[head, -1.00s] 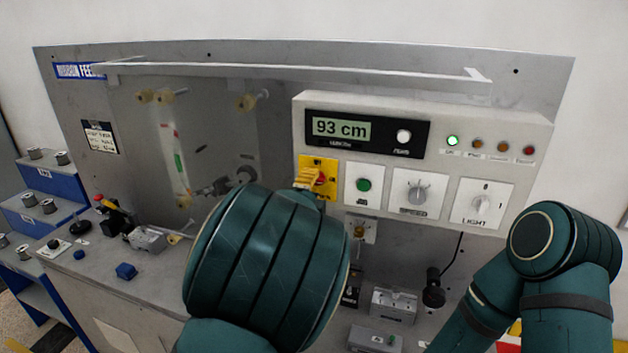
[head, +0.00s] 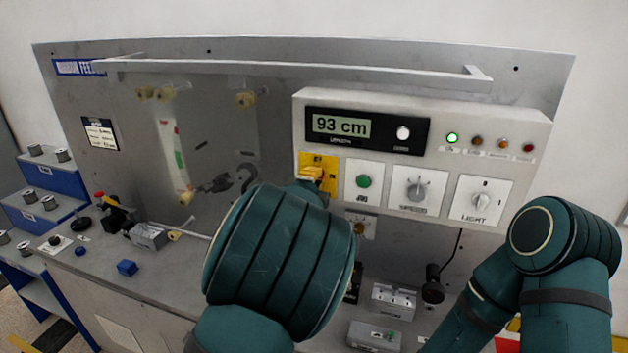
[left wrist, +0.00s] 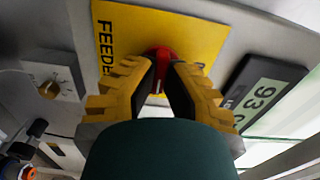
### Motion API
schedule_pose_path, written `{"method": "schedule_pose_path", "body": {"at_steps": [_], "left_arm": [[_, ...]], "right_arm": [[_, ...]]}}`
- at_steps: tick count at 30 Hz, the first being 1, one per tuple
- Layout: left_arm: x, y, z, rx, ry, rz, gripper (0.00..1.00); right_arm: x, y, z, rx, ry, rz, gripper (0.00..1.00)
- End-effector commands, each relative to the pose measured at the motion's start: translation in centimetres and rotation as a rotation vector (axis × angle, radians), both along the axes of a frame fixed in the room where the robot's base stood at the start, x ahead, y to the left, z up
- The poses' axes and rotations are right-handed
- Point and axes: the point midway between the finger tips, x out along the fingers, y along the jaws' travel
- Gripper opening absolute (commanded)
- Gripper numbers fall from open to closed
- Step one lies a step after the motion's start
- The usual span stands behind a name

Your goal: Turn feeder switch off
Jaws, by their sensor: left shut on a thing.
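The feeder switch is a red knob (left wrist: 158,58) on a yellow plate (head: 318,163) at the left end of the white control box. In the left wrist view the plate (left wrist: 205,28) carries the word FEEDER. My left gripper (left wrist: 160,72) has its yellow, dark-padded fingers on both sides of the red knob, shut on it. In the head view the left gripper (head: 310,173) shows only as yellow fingers at the plate, and my arm hides the knob. The knob's exact angle is hard to read. My right gripper is out of view.
The control box (head: 450,127) has a 93 cm display (head: 341,126), a lit green lamp (head: 452,138), a green button (head: 363,181), a grey dial (head: 416,190) and a LIGHT switch (head: 483,201). A grey rail (head: 300,70) runs above. Small fixtures stand on the bench below.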

Motion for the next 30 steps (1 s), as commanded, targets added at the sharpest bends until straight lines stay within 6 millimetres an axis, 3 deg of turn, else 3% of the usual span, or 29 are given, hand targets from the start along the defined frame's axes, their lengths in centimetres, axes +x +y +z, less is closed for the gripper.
{"method": "schedule_pose_path", "body": {"at_steps": [11,30], "left_arm": [[0.1,0.1,-0.1,-0.119,0.031,0.001,0.0],[0.1,0.2,-0.2,-0.67,0.209,0.0,0.0]], "right_arm": [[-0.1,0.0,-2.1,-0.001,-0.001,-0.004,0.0],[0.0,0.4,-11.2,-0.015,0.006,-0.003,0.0]]}}
